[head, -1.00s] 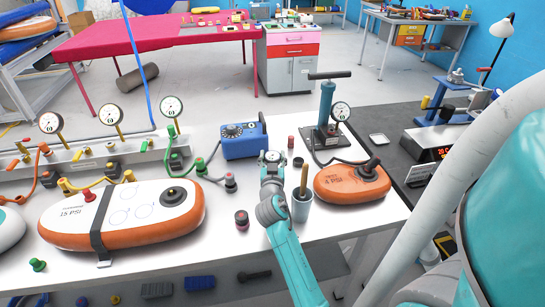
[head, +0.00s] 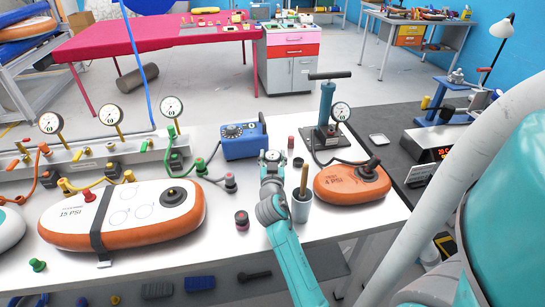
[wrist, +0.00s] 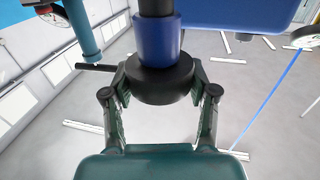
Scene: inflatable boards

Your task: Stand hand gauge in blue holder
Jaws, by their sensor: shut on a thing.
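My gripper (wrist: 158,115) is shut on the hand gauge (wrist: 152,85). In the wrist view the gauge shows a round black end between the fingers, a blue collar and a dark stem reaching the top edge. In the head view my gripper (head: 272,166) is above the white table, and the gauge's small round head (head: 271,156) shows at its tip. I cannot make out a clear blue holder. A grey-blue cup (head: 301,207) with a wooden-handled tool in it stands just right of my gripper. A blue box (head: 241,139) with knobs stands behind to the left.
A teal hand pump (head: 327,105) with a gauge stands behind right. An orange board (head: 345,186) lies right of the cup, a white-orange board (head: 125,217) left. A small dark cap (head: 242,219) sits left of my arm. Bare table (head: 225,258) shows in front.

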